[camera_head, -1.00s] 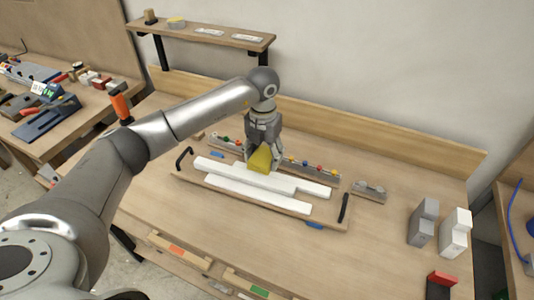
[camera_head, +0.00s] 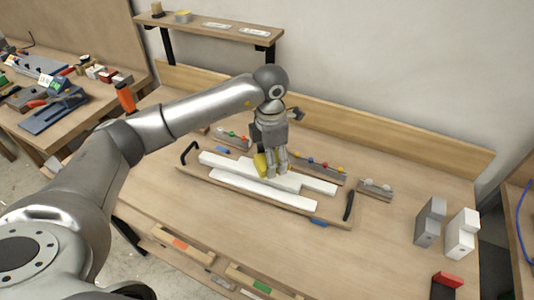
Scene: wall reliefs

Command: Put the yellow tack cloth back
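The yellow tack cloth (camera_head: 260,163) is at my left gripper (camera_head: 272,170), over the white pieces on the tray. Only a strip of it shows at the gripper's left side; the fingers hide the rest. The fingers look close together around it, but I cannot see clearly how they grip it. The white relief pieces (camera_head: 240,181) lie on a wooden tray (camera_head: 333,222) with black handles. My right gripper is not in view.
A rack with several coloured knobs (camera_head: 318,166) stands behind the tray, with a small grey rack (camera_head: 375,188) at its right. Grey (camera_head: 430,222) and white (camera_head: 462,234) blocks stand at the right. A wall shelf (camera_head: 235,35) is above.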

